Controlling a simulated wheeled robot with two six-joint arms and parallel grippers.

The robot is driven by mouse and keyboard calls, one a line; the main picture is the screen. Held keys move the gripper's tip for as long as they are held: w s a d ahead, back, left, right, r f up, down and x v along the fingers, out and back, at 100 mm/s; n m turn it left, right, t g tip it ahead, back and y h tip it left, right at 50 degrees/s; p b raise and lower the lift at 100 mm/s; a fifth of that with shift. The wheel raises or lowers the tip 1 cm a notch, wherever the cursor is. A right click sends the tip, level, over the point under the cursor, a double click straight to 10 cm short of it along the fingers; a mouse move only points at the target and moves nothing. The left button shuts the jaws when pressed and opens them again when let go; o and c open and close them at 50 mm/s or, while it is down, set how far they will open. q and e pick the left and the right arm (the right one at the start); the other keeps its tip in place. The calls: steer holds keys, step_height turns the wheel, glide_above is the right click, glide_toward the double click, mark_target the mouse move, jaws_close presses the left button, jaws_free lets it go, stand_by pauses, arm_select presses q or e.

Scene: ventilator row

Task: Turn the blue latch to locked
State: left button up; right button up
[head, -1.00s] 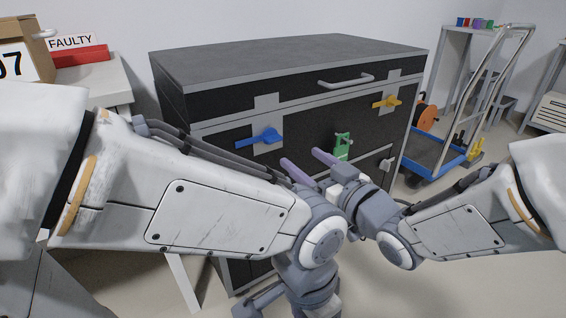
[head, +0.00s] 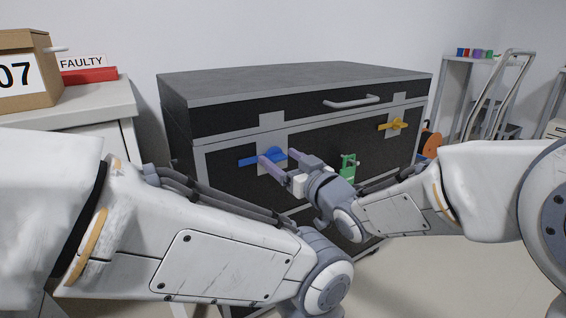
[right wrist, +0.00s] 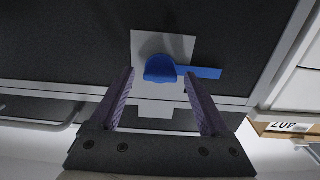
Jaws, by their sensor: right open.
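The blue latch (head: 247,161) is on the front of the black case, on a light grey plate, at the left. Its bar points left and lies about level. In the right wrist view, which is upside down, the latch (right wrist: 160,69) shows a rounded knob with its flat bar pointing right. My right gripper (head: 278,157) is open, its purple fingers directed at the latch and partly covering it. In the right wrist view the gripper (right wrist: 158,74) has the knob between and just beyond its fingertips, with no clear contact. My left gripper is out of view; only its arm shows.
The black case (head: 300,75) also carries a green latch (head: 348,167), a yellow latch (head: 393,124) and a grey handle (head: 351,101). A white cabinet (head: 95,103) with a cardboard box (head: 38,85) stands close at the left. A trolley (head: 497,85) stands at right.

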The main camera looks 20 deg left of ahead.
steer(key=shift+c, duration=0.3)
jaws_close()
steer(key=shift+s+f, duration=0.1)
stand_by(1.0)
